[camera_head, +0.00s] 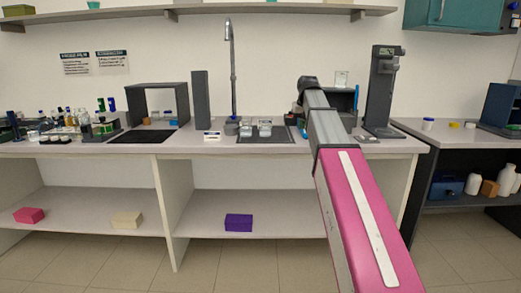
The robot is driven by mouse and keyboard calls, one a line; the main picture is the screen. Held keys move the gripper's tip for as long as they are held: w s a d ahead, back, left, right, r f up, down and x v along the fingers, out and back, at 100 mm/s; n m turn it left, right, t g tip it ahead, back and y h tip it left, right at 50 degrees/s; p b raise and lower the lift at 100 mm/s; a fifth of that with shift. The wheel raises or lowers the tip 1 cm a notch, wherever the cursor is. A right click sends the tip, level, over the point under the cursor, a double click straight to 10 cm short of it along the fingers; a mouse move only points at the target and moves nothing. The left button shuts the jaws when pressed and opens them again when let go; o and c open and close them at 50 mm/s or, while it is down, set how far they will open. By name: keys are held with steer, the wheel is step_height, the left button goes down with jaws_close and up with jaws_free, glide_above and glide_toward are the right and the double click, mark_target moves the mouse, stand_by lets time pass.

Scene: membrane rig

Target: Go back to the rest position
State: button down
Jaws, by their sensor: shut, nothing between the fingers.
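My arm rises from the lower right of the head view, with a pink link in front and a grey link beyond it. Its dark far joint is over the back of the bench (215,148), right of the tall tap. I cannot make out my gripper or its fingers; the arm hides what lies behind it.
A dark open-fronted box (138,105), a tall dark block (200,100) and a tap (232,75) stand left of my arm. A dark stand (381,90) is close on its right. Bottles and vials crowd the bench's left end. A shelf (230,10) runs above.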

steer(key=s+f+g, duration=0.1)
steer(key=s+f, duration=0.8)
steer(key=f, duration=0.6)
steer(key=s+f+g, duration=0.1)
steer(key=s+f, duration=0.8)
steer(key=f, duration=0.6)
steer(key=s+d+f+g, duration=0.1)
steer(key=s+f, duration=0.9)
steer(key=f, duration=0.6)
steer(key=shift+d, duration=0.1)
